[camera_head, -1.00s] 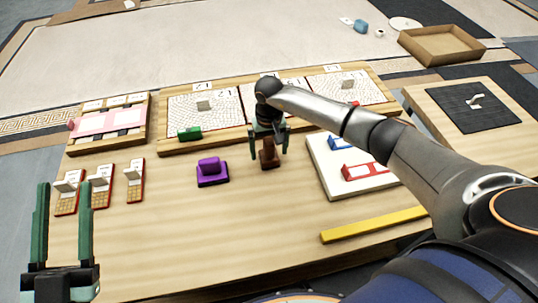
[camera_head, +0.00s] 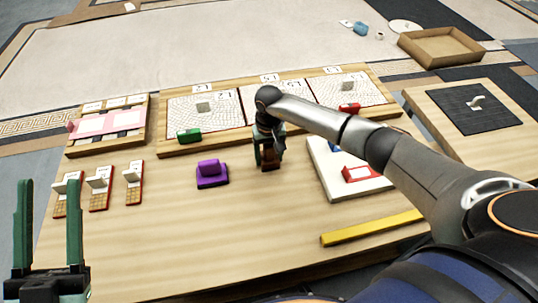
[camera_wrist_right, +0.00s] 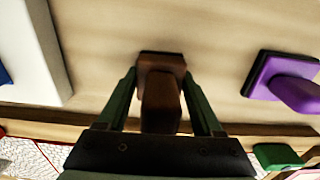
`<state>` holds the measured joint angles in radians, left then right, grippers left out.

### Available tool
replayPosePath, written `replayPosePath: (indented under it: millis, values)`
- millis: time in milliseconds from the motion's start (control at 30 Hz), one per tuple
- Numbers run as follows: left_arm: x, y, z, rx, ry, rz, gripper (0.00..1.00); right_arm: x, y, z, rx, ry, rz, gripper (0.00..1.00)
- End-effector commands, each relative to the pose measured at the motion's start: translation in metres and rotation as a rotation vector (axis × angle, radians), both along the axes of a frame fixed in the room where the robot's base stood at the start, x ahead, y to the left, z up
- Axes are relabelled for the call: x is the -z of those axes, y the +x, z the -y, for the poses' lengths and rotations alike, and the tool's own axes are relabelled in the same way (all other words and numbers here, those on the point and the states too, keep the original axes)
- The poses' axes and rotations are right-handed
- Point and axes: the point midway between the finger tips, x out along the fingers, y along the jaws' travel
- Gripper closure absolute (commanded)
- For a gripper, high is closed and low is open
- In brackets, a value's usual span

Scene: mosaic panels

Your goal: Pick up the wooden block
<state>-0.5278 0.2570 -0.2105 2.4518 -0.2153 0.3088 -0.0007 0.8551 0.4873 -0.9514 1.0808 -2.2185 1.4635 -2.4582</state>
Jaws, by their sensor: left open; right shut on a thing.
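The wooden block (camera_head: 269,162) is dark brown, with a narrower grip on a wider base, near the middle of the table. In the right wrist view the wooden block (camera_wrist_right: 160,95) sits between the two green fingers. My right gripper (camera_head: 268,150) is shut on it from above; its fingers partly hide the block in the head view. The right gripper (camera_wrist_right: 160,90) also shows in the wrist view. I cannot tell whether the block's base touches the table. My left gripper (camera_head: 48,215) is open and empty at the lower left, over the table's left edge.
A purple block (camera_head: 212,175) stands just left of the brown one. A green block (camera_head: 189,136) and a red block (camera_head: 349,108) lie by the mosaic panels (camera_head: 205,112). A white board (camera_head: 325,165) is close on the right. A yellow bar (camera_head: 371,228) lies in front.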

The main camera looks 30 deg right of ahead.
Motion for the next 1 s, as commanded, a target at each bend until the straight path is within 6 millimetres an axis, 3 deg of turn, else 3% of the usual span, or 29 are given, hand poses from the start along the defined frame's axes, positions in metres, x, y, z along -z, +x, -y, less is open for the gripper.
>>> replayPosePath:
  millis: [33,300,633,1000]
  values:
    - [0.0,0.0,0.0,0.0,0.0,0.0,0.5,0.0,0.0,0.0,0.0,0.0,0.0,0.6]
    - [0.0,0.0,0.0,0.0,0.0,0.0,0.5,-0.001,0.0,0.0,0.0,0.001,0.001,0.88]
    - [0.0,0.002,-0.001,-0.001,-0.002,-0.014,0.5,-0.009,0.001,0.0,0.0,0.0,0.003,0.88]
    - [0.081,0.034,-0.008,-0.066,-0.004,-0.379,0.5,-0.069,0.001,0.001,0.0,-0.001,0.005,0.88]
